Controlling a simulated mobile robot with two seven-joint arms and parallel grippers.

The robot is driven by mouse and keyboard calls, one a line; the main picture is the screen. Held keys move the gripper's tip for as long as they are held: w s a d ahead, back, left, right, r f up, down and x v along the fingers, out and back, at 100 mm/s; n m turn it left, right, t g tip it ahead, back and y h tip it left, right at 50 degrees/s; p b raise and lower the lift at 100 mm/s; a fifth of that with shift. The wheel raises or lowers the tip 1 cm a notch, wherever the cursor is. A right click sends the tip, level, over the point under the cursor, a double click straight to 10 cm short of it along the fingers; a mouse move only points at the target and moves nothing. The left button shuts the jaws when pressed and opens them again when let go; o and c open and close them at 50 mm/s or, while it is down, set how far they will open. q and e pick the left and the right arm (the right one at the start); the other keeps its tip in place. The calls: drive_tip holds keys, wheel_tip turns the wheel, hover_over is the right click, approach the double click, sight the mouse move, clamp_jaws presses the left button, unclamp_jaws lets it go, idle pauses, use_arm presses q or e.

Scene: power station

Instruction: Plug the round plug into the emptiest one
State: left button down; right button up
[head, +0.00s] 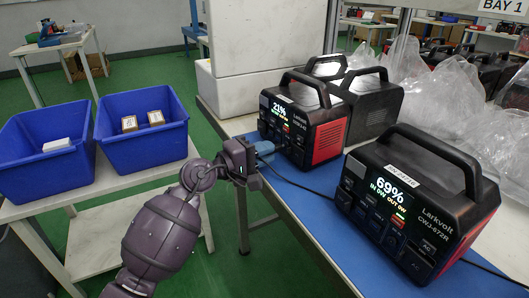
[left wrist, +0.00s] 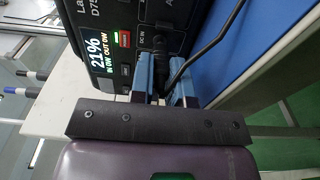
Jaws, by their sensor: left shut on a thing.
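A black power station (head: 303,120) with red side panels shows 21% on its screen; its front also fills the top of the left wrist view (left wrist: 118,25). A second power station (head: 415,200), nearer on the right, shows 69%. My left gripper (head: 264,150) is at the front of the 21% unit. In the left wrist view its blue fingers (left wrist: 161,75) are shut on a black plug (left wrist: 159,48), with a black cable (left wrist: 205,45) beside it. The plug points at the panel by the "DC IN" label. I cannot tell whether it is inserted. My right gripper is not in view.
Another black unit (head: 375,108) stands behind the 21% one, its screen not visible. Clear plastic bags (head: 430,85) lie behind. Two blue bins (head: 160,155) stand on a white table at the left. The blue mat (head: 295,200) is clear in front, apart from the cable.

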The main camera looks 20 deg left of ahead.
use_arm(q)
drive_tip(key=shift+x, duration=0.8)
idle(1.2)
drive_tip(key=c, duration=1)
unclamp_jaws()
drive_tip(key=shift+s+a, duration=0.35)
drive_tip(key=shift+s, duration=0.05)
drive_tip(key=p+v, duration=0.1)
drive_tip(key=v, duration=0.8)
drive_tip(key=shift+s+a, duration=0.2)
drive_tip(key=shift+s, duration=0.15)
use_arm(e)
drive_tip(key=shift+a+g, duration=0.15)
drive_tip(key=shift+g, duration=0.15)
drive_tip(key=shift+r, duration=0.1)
